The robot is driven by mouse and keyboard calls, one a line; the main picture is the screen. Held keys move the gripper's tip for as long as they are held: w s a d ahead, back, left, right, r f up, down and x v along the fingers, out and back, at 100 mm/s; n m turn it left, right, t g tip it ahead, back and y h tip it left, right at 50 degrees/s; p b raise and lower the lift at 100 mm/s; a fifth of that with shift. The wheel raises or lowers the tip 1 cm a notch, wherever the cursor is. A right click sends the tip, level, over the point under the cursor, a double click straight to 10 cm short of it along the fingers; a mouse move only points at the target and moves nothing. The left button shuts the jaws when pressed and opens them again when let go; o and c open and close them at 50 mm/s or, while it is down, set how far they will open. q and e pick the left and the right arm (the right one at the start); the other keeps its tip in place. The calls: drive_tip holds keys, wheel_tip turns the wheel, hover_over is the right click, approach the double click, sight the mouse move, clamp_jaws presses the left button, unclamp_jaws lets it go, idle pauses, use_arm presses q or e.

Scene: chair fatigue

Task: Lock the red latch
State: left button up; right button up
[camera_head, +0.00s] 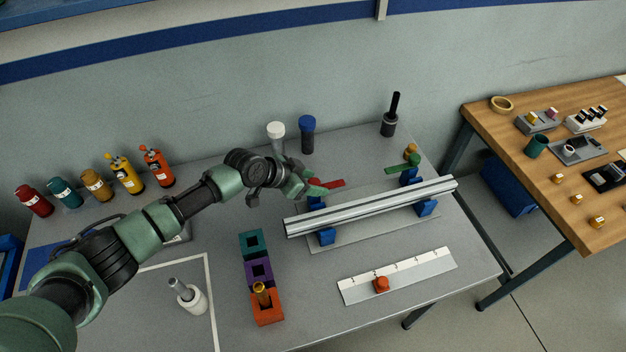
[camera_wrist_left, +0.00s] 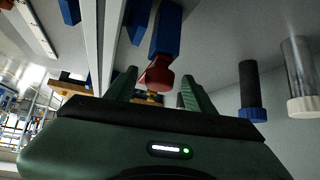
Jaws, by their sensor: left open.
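The red latch (camera_head: 332,183) sticks out at the back left of the fixture, above a blue clamp block (camera_head: 315,203). In the left wrist view the rounded red end of the latch (camera_wrist_left: 157,75) shows by the blue block (camera_wrist_left: 167,30), in the gap between my green fingertips. My left gripper (camera_head: 308,186) is open at the latch's left end; I cannot tell whether a finger touches it. A silver rail (camera_head: 375,206) lies across the blue blocks. A green latch (camera_head: 398,170) is at the fixture's back right. My right gripper is not in view.
A white-capped cylinder (camera_head: 276,131) and a blue-capped cylinder (camera_head: 307,135) stand behind my gripper. Teal, purple and orange blocks (camera_head: 268,312) stand in front of it. A white ruler plate (camera_head: 410,275) lies at the front right. A wooden table (camera_head: 548,168) is at the right.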

use_arm(q)
clamp_jaws()
idle(1.5)
